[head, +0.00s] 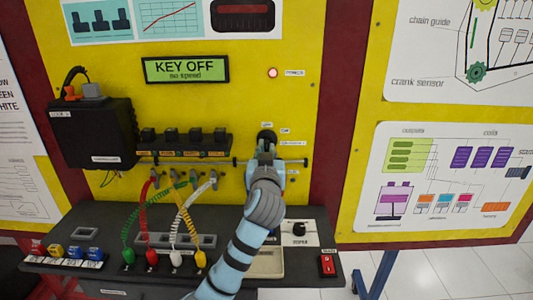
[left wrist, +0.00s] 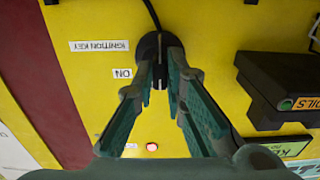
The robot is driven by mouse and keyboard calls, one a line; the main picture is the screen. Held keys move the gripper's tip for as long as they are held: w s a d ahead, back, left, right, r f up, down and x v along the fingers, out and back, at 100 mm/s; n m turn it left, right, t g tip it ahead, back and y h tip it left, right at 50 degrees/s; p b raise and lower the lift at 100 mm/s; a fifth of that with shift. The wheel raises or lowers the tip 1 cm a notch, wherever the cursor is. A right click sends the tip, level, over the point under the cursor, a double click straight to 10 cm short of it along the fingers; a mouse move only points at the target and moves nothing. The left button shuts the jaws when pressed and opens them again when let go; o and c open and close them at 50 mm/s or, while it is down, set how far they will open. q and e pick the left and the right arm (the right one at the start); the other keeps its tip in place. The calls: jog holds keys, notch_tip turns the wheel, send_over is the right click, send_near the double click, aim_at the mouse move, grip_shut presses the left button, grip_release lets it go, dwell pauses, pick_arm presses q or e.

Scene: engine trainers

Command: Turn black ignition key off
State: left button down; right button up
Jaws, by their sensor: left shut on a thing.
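The black ignition key (head: 267,134) sits on the yellow panel, right of centre in the head view, with small white labels beside it. My left gripper (head: 267,148) reaches up to it from below and is shut on it. In the left wrist view the fingers of my left gripper (left wrist: 159,72) close on both sides of the key (left wrist: 158,46), whose dark round base shows behind the fingertips. The labels "IGNITION KEY" and "ON" are readable there. The display (head: 185,69) reads "KEY OFF". My right gripper is not in view.
A red power lamp (head: 272,73) is lit above the key. A horizontal rod (head: 235,161), a coil row (head: 185,141) and a black box (head: 93,134) are to the left. Coloured cables (head: 152,215) hang to the black console (head: 85,228). A red switch (head: 327,265) is at right.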

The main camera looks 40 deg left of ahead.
pick_arm(q)
jog(key=shift+r, duration=0.2)
jog(key=c, duration=1.7)
grip_release()
jog(key=shift+o, duration=0.3)
jog(key=shift+f, duration=0.15)
jog(key=v, duration=1.2)
jog(key=shift+d, duration=0.1)
